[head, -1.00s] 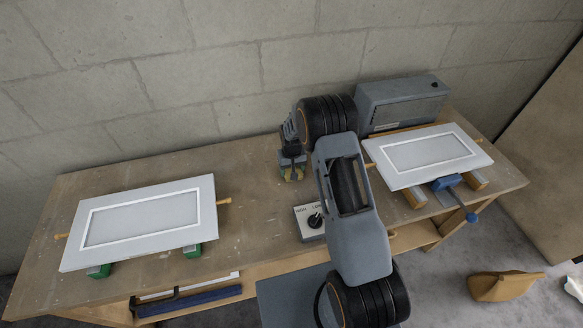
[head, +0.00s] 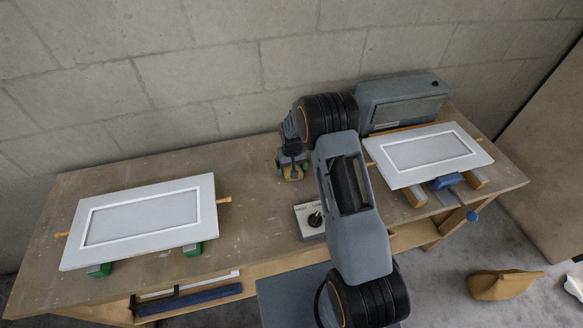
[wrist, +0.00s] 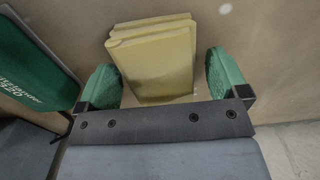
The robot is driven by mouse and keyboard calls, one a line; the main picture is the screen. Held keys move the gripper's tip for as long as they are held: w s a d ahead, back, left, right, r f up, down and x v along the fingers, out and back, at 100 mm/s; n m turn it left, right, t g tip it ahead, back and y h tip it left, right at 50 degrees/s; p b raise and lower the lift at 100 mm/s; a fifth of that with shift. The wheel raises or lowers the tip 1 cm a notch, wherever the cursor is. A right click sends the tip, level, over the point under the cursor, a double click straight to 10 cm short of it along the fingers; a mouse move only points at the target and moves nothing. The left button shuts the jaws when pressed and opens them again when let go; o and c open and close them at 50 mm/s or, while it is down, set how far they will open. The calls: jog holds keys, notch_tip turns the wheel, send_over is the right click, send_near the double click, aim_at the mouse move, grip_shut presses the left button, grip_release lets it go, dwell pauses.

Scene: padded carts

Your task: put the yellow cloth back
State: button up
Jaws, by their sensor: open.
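The yellow cloth (wrist: 155,55) is a folded, layered pad in the wrist view, against the brown bench top. My gripper (wrist: 163,76) is open, with one green-padded finger on each side of the cloth. Gaps show between the cloth and both fingers. The cloth's near end is hidden behind the dark gripper body.
White framed panels lie on the bench (head: 255,225) at left (head: 145,222) and right (head: 430,155). A switch box (head: 309,220) sits beside my arm, with a grey box (head: 402,102) behind. A green piece marked 320 (wrist: 35,70) is left of the gripper. Bench between left panel and gripper is clear.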

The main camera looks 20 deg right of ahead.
notch_tip(320, 180, up, 11)
jog(key=b, duration=0.2)
jog(key=s+r+t, duration=0.2)
jog(key=s+r, duration=0.7)
jog(key=r, duration=0.3)
jog(key=s+r+t, duration=0.1)
jog(key=s, duration=0.7)
jog(key=s+r+t, duration=0.1)
jog(key=s+r, duration=0.1)
jog(key=s, duration=0.6)
jog(key=shift+s+r, duration=0.25)
jog(key=shift+s, duration=0.05)
